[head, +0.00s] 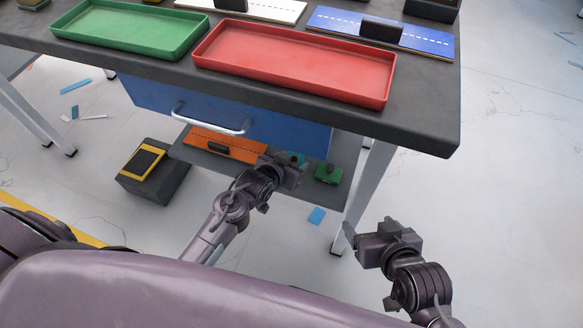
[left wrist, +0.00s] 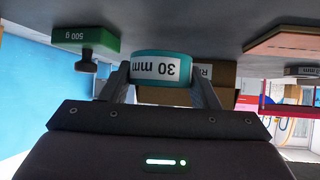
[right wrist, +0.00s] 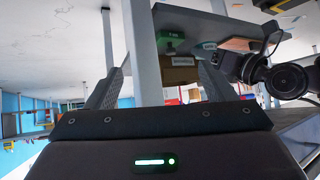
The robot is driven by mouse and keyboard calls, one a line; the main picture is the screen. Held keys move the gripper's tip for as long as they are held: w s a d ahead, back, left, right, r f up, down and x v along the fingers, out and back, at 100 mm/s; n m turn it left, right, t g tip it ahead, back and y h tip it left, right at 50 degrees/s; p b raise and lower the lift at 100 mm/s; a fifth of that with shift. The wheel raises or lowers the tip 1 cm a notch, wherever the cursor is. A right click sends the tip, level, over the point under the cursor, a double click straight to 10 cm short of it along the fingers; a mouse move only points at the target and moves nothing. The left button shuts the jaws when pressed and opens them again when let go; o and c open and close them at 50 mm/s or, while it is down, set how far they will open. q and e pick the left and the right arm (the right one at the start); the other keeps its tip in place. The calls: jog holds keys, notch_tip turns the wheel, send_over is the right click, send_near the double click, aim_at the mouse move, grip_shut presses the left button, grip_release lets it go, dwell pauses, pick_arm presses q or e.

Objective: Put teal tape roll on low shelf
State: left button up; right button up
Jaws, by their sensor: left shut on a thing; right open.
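The teal tape roll (left wrist: 148,83), labelled 30 mm, is between the fingers of my left gripper (left wrist: 163,92), which is shut on it. In the head view the roll (head: 297,158) is mostly hidden behind my left gripper (head: 298,168). It is over the low shelf (head: 347,148) under the table; I cannot tell whether it touches the shelf. The left wrist view shows the shelf (left wrist: 200,20) upside down. My right gripper (head: 352,238) is open and empty, right of the table leg, away from the shelf.
A green 500 g weight (head: 328,174) stands on the shelf, right of the roll. An orange board (head: 225,146) lies on its left. A blue drawer (head: 230,108) hangs above the shelf. A table leg (head: 368,180) stands at the right. A dark box (head: 155,180) is on the floor.

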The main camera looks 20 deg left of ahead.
pick_arm(q)
notch_tip(320, 180, down, 3)
jog(key=shift+r+b, duration=0.15)
jog(key=shift+b, duration=0.4)
pick_arm(e)
jog(key=w+r+t, duration=0.1)
jog(key=r, duration=0.1)
jog(key=w+r+t+y, duration=0.1)
jog(key=w+r+t, duration=0.1)
jog(key=r, duration=0.1)
jog(key=w+a+r+t, duration=0.1)
jog(key=w+r, duration=0.1)
jog(key=r, duration=0.1)
jog(key=shift+w+t+y, duration=0.15)
jog(key=shift+t+y, duration=0.15)
jog(key=shift+w+r, duration=0.1)
jog(key=shift+r, duration=0.4)
pick_arm(q)
jog(key=o, duration=1)
jog(key=shift+f, duration=0.2)
